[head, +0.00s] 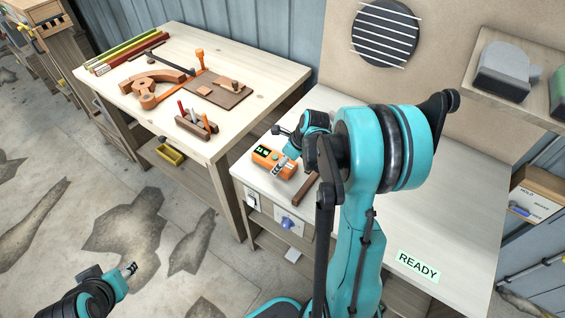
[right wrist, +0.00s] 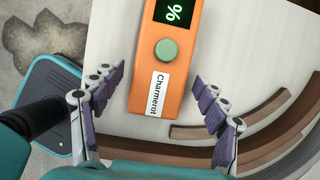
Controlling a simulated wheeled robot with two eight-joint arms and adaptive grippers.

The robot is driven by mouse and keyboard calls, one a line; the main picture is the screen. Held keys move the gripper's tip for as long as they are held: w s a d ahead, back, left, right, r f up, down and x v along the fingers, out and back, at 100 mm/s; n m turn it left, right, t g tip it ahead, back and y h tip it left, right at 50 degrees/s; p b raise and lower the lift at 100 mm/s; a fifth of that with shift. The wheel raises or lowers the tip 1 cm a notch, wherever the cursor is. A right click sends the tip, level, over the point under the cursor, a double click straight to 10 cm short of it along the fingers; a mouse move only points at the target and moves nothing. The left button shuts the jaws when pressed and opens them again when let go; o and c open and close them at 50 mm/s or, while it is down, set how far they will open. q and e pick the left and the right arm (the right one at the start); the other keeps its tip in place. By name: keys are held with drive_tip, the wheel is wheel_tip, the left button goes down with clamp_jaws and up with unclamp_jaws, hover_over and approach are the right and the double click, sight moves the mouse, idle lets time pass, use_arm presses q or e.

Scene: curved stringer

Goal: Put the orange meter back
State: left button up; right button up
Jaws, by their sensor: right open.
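The orange meter (head: 272,160) lies on the pale bench at its front left corner. It has a dark screen with green digits, a green button and a label reading "Charmerot", seen close up in the right wrist view (right wrist: 167,70). My right gripper (head: 287,160) is at the meter; in the right wrist view its open fingers (right wrist: 165,105) stand on either side of the meter's labelled end, with gaps between. My left gripper (head: 130,269) is over the floor at the lower left, away from the benches; its jaw state is too small to tell.
A brown wooden strip (head: 304,189) lies beside the meter; curved brown pieces (right wrist: 275,130) show in the right wrist view. A "READY" card (head: 418,266) lies on the bench's front right. The left table (head: 150,105) holds tools and wooden parts. A shelf (head: 525,105) is at right.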

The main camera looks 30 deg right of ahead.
drive_tip(key=p+v, duration=0.3)
drive_tip(key=v, duration=0.7)
drive_tip(key=s+a+r+n+t, duration=0.1)
drive_tip(key=s+a+n, duration=0.3)
drive_tip(key=n, duration=0.6)
drive_tip(key=s+a+r+n+t+h, duration=0.1)
drive_tip(key=s+a+r+n, duration=0.2)
drive_tip(key=a+n, duration=0.5)
drive_tip(key=s+a+r+n+t, duration=0.1)
drive_tip(key=s+a+r+n, duration=0.2)
drive_tip(key=n, duration=1)
drive_tip(key=shift+s+a+r+h+p, duration=0.3)
drive_tip(key=shift+s+a, duration=0.55)
drive_tip(key=shift+a, duration=0.9)
drive_tip(key=shift+f, duration=0.1)
